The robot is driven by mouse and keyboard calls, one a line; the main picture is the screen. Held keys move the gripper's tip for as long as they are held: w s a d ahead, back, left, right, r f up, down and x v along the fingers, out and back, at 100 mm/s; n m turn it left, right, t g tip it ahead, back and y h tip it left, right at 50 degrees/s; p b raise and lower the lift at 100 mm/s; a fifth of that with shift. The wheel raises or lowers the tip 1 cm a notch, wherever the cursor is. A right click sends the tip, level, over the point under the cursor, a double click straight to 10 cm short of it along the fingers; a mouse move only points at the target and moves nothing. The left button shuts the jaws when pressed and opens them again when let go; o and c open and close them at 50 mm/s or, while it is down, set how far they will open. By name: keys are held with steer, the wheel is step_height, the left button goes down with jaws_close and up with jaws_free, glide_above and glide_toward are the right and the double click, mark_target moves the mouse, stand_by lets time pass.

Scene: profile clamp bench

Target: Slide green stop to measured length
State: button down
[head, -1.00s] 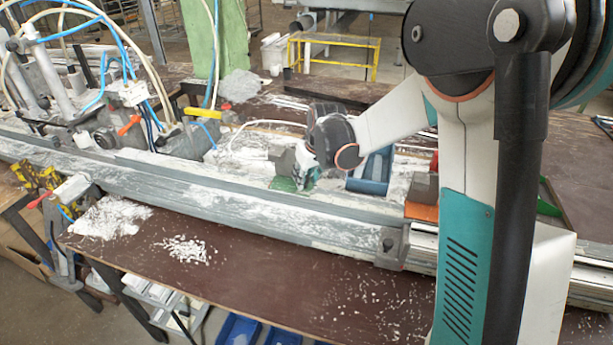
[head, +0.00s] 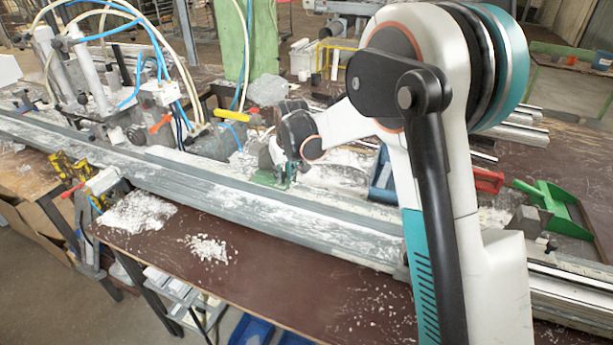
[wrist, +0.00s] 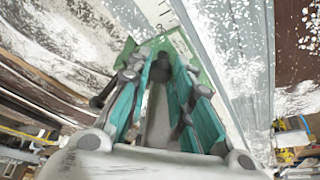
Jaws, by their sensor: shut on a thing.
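The green stop (head: 268,179) has a green base and a grey block. It sits at the long grey rail (head: 225,190), left of the picture's middle. My gripper (head: 284,170) reaches down to it from the right. In the wrist view the teal fingers of my gripper (wrist: 165,75) are closed around the upright part of the stop. The stop's green plate (wrist: 130,48) shows beyond the fingers, beside a pale strip with dark marks (wrist: 180,42). The marks are too small to read, and my fingers hide much of the grey block.
A clamp unit with hoses and a yellow handle (head: 232,114) stands left of the stop. A blue bin (head: 382,176) is close on the right, partly behind my arm. A red bin (head: 488,180) and green dustpan (head: 552,205) lie farther right. White chips (head: 207,248) litter the bench.

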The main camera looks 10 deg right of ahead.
mark_target(267, 175)
steer(key=w+a, duration=0.2)
steer(key=a, duration=0.1)
steer(key=w+a, duration=0.1)
steer(key=shift+a, duration=0.25)
steer(key=c, duration=1.4)
jaws_free()
steer(key=shift+c, duration=0.2)
steer(key=v, duration=1.2)
steer(key=shift+d, duration=0.1)
